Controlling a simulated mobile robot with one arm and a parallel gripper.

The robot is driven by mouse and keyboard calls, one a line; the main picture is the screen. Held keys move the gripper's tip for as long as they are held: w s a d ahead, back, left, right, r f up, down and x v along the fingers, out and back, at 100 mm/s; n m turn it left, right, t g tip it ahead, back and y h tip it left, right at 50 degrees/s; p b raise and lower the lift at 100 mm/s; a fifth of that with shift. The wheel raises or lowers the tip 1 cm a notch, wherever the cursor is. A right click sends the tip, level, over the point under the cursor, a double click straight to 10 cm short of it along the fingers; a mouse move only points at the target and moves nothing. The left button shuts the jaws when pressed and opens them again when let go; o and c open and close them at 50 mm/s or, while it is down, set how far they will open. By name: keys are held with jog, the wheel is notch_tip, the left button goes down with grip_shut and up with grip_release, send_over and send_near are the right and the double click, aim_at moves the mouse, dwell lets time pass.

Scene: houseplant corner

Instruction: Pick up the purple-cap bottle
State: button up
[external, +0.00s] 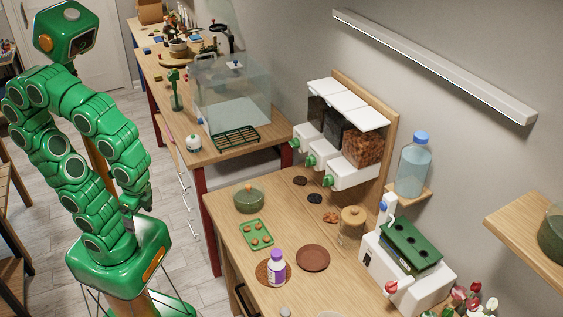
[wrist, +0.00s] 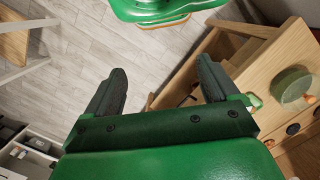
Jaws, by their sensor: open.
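The purple-cap bottle (external: 276,268) is white with a label and stands upright on a round brown coaster (external: 262,273) near the front of the wooden counter in the external view. I cannot make it out in the wrist view. My gripper (wrist: 165,82) is open and empty in the wrist view, with its two dark fingers spread above the floor beside the counter. In the external view my gripper (external: 131,205) hangs low by my base, left of the counter and well apart from the bottle.
Near the bottle are a brown saucer (external: 313,258), a green tray (external: 256,234) with small round pieces, a green bowl (external: 249,200) and a lidded jar (external: 352,222). A white machine (external: 400,262) stands to the right. Dispensers (external: 340,145) line the wall. Open floor lies left of the counter.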

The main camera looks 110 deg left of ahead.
jog(key=shift+r, duration=0.1)
notch_tip(320, 180, up, 5)
jog(key=m+t+y, duration=0.3)
jog(key=m+y, duration=1)
jog(key=m, duration=0.6)
send_over(273, 273)
jog(key=d, duration=0.5)
jog(key=f, duration=1.9)
jog(key=shift+a, duration=0.2)
jog(key=shift+w+a+f, duration=0.1)
jog(key=shift+a+f, duration=0.15)
jog(key=shift+f, duration=0.05)
jog(key=shift+s+r+x, duration=0.15)
jog(key=shift+x, duration=1.65)
jog(key=shift+s+r+x, duration=0.1)
jog(key=shift+s+x, duration=0.05)
jog(key=shift+x, duration=1.65)
jog(key=shift+a, duration=0.15)
jog(key=c, duration=1.4)
